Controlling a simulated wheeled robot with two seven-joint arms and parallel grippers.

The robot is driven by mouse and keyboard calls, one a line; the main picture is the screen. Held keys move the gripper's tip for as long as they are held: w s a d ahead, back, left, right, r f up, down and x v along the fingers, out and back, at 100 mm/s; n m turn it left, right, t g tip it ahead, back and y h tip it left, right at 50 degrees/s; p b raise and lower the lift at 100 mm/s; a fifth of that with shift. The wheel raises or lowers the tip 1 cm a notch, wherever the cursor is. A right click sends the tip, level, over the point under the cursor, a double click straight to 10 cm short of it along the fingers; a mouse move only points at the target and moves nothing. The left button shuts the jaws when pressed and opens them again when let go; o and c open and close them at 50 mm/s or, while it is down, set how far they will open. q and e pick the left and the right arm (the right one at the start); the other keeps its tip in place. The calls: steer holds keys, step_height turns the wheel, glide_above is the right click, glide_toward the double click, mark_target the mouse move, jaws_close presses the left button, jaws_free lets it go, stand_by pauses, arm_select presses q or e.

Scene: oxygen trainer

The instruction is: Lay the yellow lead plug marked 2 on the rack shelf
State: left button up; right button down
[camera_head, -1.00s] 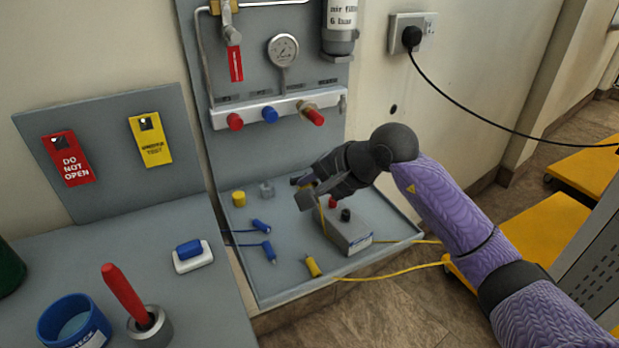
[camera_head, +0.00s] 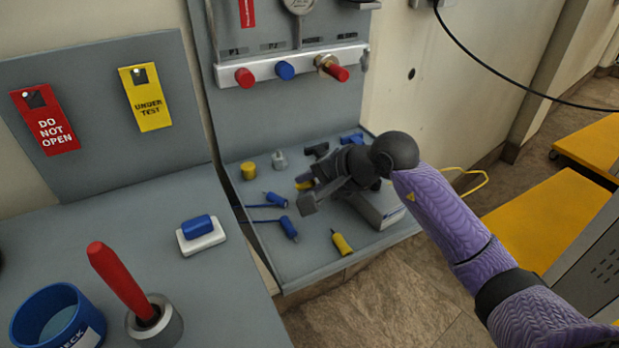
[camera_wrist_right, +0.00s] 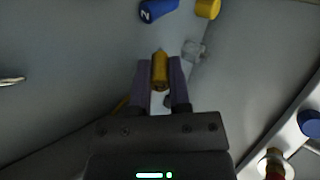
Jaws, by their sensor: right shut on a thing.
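My right gripper (camera_head: 305,183) is low over the grey rack shelf (camera_head: 315,262). In the wrist view the right gripper (camera_wrist_right: 160,82) is shut on a yellow plug (camera_wrist_right: 160,68), its tip pointing away from the palm. Only a small piece of this held plug (camera_head: 303,186) shows in the head view; I cannot read its mark or tell whether it touches the shelf. A second yellow plug (camera_head: 341,243) lies near the shelf's front edge. My left gripper is not in view.
Two blue plugs (camera_head: 284,223) lie left of the gripper. A yellow cap (camera_head: 249,170) and a grey fitting (camera_head: 280,159) stand behind them. A grey box (camera_head: 392,214) is partly hidden under my right arm. Bare shelf lies around the second yellow plug.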

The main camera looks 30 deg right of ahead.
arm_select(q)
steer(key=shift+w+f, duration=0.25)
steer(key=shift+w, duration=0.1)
arm_select(e)
steer(key=shift+f, duration=0.15)
arm_select(q)
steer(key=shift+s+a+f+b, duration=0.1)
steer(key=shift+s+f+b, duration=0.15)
steer(key=shift+b, duration=0.25)
arm_select(e)
steer(key=shift+f, duration=0.35)
steer(key=c, duration=0.8)
jaws_free()
steer(key=shift+r, duration=0.1)
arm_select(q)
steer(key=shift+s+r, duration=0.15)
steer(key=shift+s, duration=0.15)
arm_select(e)
steer(key=o, duration=0.3)
steer(key=shift+s, duration=0.1)
